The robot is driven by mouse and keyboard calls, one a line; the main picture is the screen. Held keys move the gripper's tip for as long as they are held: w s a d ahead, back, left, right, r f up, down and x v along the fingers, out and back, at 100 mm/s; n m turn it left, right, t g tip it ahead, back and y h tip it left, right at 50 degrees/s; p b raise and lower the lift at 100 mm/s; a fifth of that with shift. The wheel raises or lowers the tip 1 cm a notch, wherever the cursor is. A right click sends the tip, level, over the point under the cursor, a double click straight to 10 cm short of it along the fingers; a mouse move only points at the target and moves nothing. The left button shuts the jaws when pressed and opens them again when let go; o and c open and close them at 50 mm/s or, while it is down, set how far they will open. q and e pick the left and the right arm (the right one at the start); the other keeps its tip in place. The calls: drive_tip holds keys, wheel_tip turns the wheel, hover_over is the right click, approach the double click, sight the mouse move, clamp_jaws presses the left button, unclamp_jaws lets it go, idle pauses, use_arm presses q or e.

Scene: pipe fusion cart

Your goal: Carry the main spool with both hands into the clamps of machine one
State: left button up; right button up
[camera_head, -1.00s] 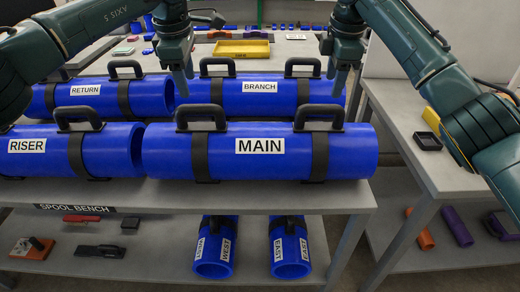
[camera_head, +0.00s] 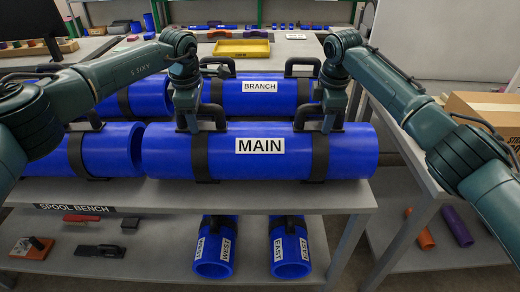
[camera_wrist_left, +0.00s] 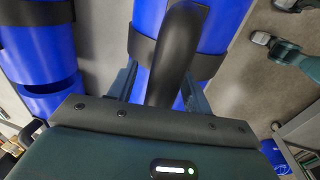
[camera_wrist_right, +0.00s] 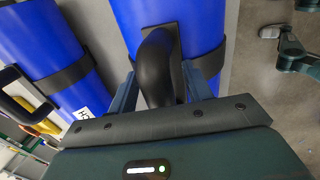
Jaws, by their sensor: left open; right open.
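The main spool (camera_head: 335,148) is a blue pipe with a white MAIN label and two black strap handles, lying at the front of the spool bench. My left gripper (camera_head: 188,125) is down at its left handle. In the left wrist view the open fingers (camera_wrist_left: 155,90) stand on either side of the black handle (camera_wrist_left: 177,50). My right gripper (camera_head: 328,122) is down at the right handle. In the right wrist view its open fingers (camera_wrist_right: 162,88) stand on either side of that handle (camera_wrist_right: 155,65). The clamps of machine one are not identifiable in view.
The BRANCH spool (camera_head: 255,92) lies just behind, and another blue spool (camera_head: 110,148) lies close on the left. West (camera_head: 214,262) and East (camera_head: 290,260) spools are on the lower shelf. A yellow tray (camera_head: 242,48) is at the back. A cardboard box (camera_head: 485,108) stands on the right.

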use_arm(q)
clamp_jaws()
use_arm(e)
clamp_jaws()
idle(1.0)
use_arm(q)
drive_tip(key=shift+w+r, duration=0.2)
drive_tip(key=shift+r, duration=0.15)
use_arm(e)
drive_tip(key=shift+w+r, duration=0.15)
drive_tip(key=shift+r, duration=0.2)
